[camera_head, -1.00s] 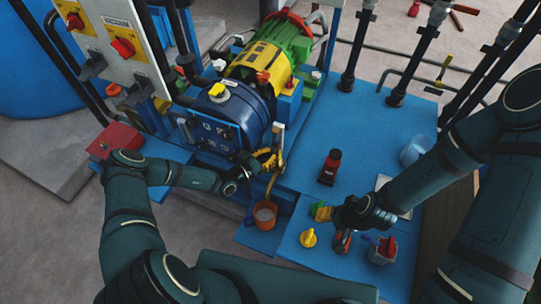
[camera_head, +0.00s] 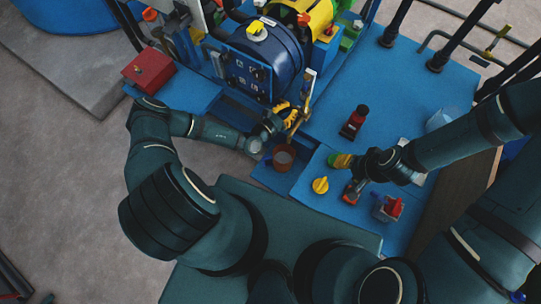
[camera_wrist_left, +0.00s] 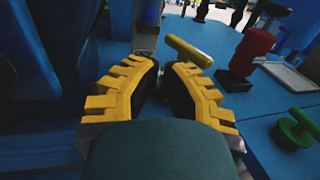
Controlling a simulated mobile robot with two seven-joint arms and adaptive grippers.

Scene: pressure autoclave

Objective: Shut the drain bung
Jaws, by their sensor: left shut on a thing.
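My left gripper (camera_head: 291,116) has yellow fingers closed at the lower front of the blue vessel (camera_head: 262,58), beside an upright tan bar (camera_head: 308,92). In the left wrist view the fingers (camera_wrist_left: 168,75) curve inward around a narrow gap. A brass-coloured bar (camera_wrist_left: 188,50) shows at their tips; what lies between the pads is mostly hidden. I cannot clearly make out the drain bung. An orange-brown cup (camera_head: 284,158) stands just below the left gripper.
A red box (camera_head: 149,71) is at the left. Dark pipes rise at the back right.

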